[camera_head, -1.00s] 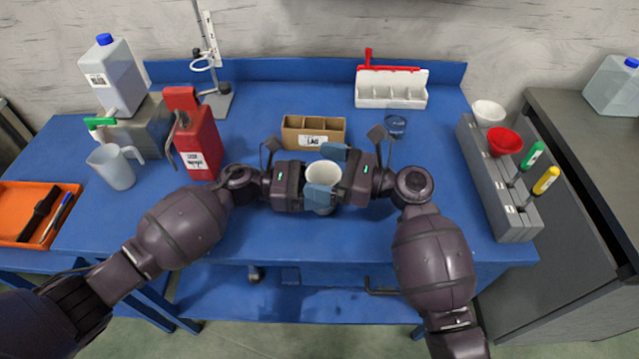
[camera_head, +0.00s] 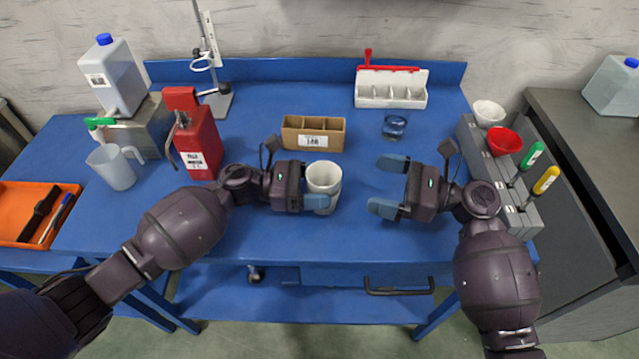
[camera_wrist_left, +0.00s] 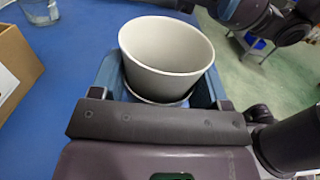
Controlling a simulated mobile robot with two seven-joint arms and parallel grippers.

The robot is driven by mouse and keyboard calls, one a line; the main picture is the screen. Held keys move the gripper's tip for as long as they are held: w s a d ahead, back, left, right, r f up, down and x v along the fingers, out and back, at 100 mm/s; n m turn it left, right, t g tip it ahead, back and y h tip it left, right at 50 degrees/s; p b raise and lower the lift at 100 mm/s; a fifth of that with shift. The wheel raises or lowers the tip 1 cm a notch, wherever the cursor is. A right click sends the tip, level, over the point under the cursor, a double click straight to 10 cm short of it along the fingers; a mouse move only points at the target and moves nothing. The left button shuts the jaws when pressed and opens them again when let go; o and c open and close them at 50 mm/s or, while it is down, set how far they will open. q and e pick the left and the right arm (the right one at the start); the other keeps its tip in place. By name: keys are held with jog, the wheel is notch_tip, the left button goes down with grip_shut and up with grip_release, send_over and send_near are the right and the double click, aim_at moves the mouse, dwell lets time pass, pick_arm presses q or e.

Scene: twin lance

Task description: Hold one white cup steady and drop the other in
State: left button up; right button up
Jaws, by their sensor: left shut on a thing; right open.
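Two white cups stand one in the other at the middle of the blue table. The upper cup (camera_head: 324,173) is upright with its rim and upper wall showing; it also shows in the left wrist view (camera_wrist_left: 166,48). The lower cup (camera_head: 328,205) is mostly hidden; a thin curve of its rim (camera_wrist_left: 150,100) shows under the upper cup in the left wrist view. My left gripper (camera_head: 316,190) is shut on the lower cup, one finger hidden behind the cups. My right gripper (camera_head: 386,185) is open and empty to their right, its fingers pointing at them.
A cardboard divided box (camera_head: 313,138) stands behind the cups and a small blue glass (camera_head: 394,127) stands behind the right gripper. A red can (camera_head: 199,145) is on the left. A grey rack (camera_head: 513,200) is near the right arm.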

jog(key=shift+d, duration=0.3)
pick_arm(q)
jog(key=o, duration=1)
jog(key=shift+c, duration=0.2)
jog(key=shift+a, duration=0.1)
jog(key=a, duration=1.1)
jog(key=shift+a, duration=0.4)
pick_arm(e)
jog(key=shift+s, duration=0.1)
